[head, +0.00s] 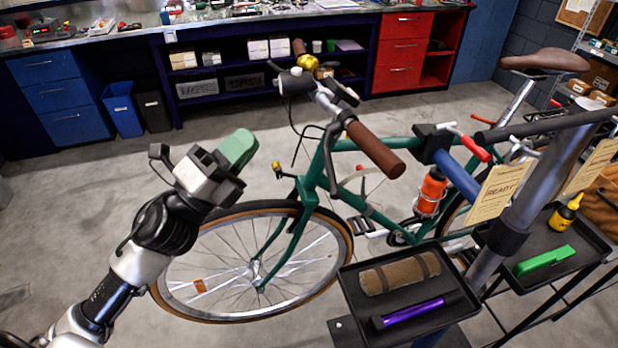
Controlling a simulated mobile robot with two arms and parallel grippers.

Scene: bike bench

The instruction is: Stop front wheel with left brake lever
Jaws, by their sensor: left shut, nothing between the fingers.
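The green bike is held on a stand with its front end to the left. Its front wheel (328,272) has a tan-edged tyre and an orange spoke reflector. The near handlebar end has a brown grip (376,148), and a dark brake lever (329,158) hangs beside it. My left gripper (238,149), with green at its tip, is shut and empty. It is raised in front of the handlebar, to the left of the lever and apart from it in the picture, above the front wheel. My right gripper is not in view.
A black tray (345,290) with a brown roll (400,273) and a purple tool (413,312) stands at the front. A second tray holds a green tool (545,261) and a yellow bottle (565,212). The stand post is at right. Floor at left is clear.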

